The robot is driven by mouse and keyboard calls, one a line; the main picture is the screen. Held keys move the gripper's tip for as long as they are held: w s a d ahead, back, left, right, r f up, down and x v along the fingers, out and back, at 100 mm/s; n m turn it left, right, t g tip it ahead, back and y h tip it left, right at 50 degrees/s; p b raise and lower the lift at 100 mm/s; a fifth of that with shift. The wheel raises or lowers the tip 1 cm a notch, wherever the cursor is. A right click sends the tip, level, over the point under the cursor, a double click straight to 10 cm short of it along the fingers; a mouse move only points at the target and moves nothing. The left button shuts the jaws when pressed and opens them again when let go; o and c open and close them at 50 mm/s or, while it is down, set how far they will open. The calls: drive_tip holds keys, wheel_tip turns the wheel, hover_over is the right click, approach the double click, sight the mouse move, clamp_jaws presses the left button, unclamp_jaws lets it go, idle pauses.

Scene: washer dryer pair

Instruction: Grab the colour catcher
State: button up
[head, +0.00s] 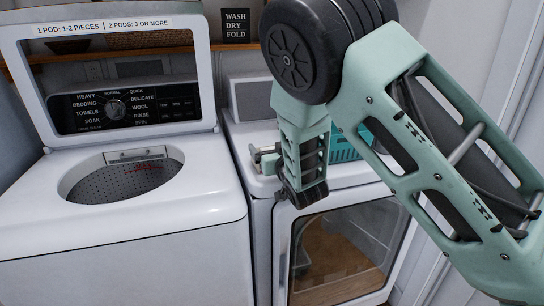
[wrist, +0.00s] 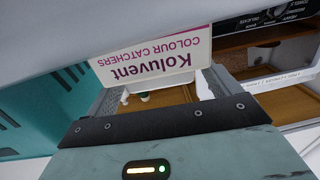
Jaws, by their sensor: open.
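The colour catcher box, labelled "Koluvent COLOUR CATCHERS" (wrist: 150,54), shows upside down in the wrist view, white with purple and pink lettering. It is right ahead of my gripper (wrist: 160,92), roughly between the two fingertips. My gripper is open; I cannot tell whether either finger touches the box. In the head view my gripper (head: 262,158) is over the front part of the dryer top (head: 240,136), with the wrist above it. I cannot make out the box clearly in the head view; my arm hides much of that area.
A teal basket (head: 345,148) stands on the dryer top behind my arm; it also shows at the left of the wrist view (wrist: 45,100). The washer (head: 150,225) with its lid up is at left. A wooden shelf (head: 130,52) runs behind.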

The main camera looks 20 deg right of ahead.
drive_tip(key=c, duration=1)
drive_tip(key=shift+c, duration=0.2)
